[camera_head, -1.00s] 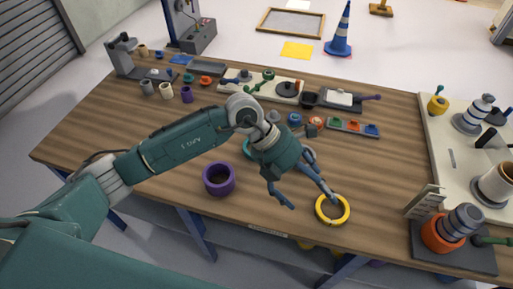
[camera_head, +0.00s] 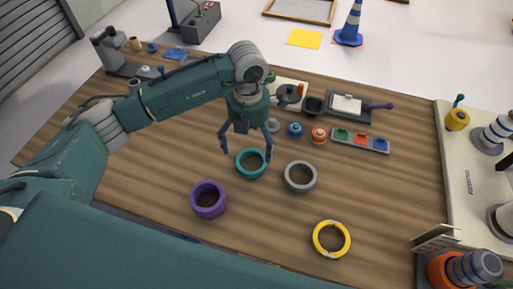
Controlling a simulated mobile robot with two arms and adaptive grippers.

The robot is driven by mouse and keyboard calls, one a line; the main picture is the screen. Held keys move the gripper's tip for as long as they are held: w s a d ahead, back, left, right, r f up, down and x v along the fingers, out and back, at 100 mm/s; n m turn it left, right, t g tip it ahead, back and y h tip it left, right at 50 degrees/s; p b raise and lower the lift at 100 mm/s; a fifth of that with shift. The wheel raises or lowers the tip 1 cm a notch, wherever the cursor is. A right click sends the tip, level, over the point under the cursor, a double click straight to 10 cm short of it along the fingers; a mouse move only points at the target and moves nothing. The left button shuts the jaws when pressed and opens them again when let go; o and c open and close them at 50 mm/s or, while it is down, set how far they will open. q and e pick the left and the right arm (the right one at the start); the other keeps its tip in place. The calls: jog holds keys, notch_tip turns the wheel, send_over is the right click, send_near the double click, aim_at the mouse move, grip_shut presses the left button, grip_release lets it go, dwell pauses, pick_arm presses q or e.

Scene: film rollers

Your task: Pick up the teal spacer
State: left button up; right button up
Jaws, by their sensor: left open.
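The teal spacer (camera_head: 251,164) is a ring lying flat on the wooden table (camera_head: 380,200), near the middle of the view. My left gripper (camera_head: 247,150) points down over it with its two fingers spread apart. The fingertips appear at the far side of the ring, one towards each side; I cannot tell whether they touch it. Nothing is held between them. My right gripper does not show.
A purple ring (camera_head: 208,199) stands front left of the teal spacer, a grey ring (camera_head: 300,176) close on its right, and a yellow ring (camera_head: 331,239) farther front right. Small parts and a tray with coloured pieces (camera_head: 360,141) lie behind. A pale board (camera_head: 455,200) is at right.

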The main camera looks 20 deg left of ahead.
aim_at(252, 165)
pick_arm(q)
notch_tip(252, 165, down, 5)
jog(key=shift+f+p, duration=0.1)
jog(key=shift+p, duration=0.7)
jog(key=shift+w+f, duration=0.15)
jog(key=shift+f, duration=0.1)
jog(key=f, duration=0.1)
jog(key=f+p, duration=0.2)
jog(key=shift+w+f, duration=0.3)
jog(key=shift+f, duration=0.6)
jog(key=c, duration=1.2)
jog(key=shift+c, duration=0.2)
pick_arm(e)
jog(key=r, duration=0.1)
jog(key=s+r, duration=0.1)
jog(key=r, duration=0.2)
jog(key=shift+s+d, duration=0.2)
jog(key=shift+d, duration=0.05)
